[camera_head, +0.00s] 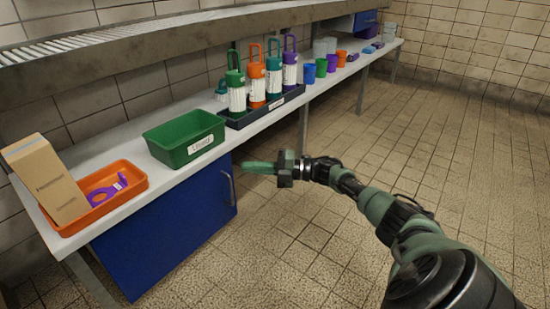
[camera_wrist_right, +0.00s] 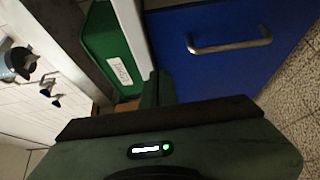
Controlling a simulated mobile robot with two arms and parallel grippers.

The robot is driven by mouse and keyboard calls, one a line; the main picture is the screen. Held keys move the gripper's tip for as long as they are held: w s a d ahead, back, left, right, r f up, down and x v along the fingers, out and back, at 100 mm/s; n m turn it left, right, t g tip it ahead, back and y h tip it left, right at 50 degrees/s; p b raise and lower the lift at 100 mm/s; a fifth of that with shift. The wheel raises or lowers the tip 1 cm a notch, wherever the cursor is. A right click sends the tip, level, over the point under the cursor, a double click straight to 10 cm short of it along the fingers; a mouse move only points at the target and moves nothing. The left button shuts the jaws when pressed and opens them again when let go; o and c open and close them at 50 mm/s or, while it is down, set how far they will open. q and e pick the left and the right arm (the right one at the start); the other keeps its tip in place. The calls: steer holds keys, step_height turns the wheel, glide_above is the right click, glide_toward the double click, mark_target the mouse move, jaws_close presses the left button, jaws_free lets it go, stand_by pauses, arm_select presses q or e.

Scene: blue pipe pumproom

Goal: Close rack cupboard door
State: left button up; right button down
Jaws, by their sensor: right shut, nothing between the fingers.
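A blue cupboard (camera_head: 165,235) sits under the near part of the long bench. Its blue door with a metal bar handle (camera_head: 228,187) faces the floor area; I cannot tell whether it is fully shut. The door (camera_wrist_right: 225,75) and its handle (camera_wrist_right: 230,46) also show in the right wrist view. A second, small blue cupboard (camera_head: 366,20) hangs under the upper rack at the far end; its door state is too small to tell. My right gripper (camera_head: 248,167) is shut and empty, beside the near door's handle, with no clear contact. My left gripper is out of view.
On the bench stand an orange tray (camera_head: 134,186) with a cardboard box (camera_head: 45,180), a green bin (camera_head: 187,137), a dark tray (camera_head: 262,113) of several bottles, and coloured cups (camera_head: 321,68). The tiled floor (camera_head: 450,140) to the right is clear.

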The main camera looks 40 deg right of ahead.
steer(key=d+b, duration=0.2)
steer(key=d, duration=0.5)
steer(key=shift+s+d, duration=0.3)
steer(key=shift+s, duration=0.05)
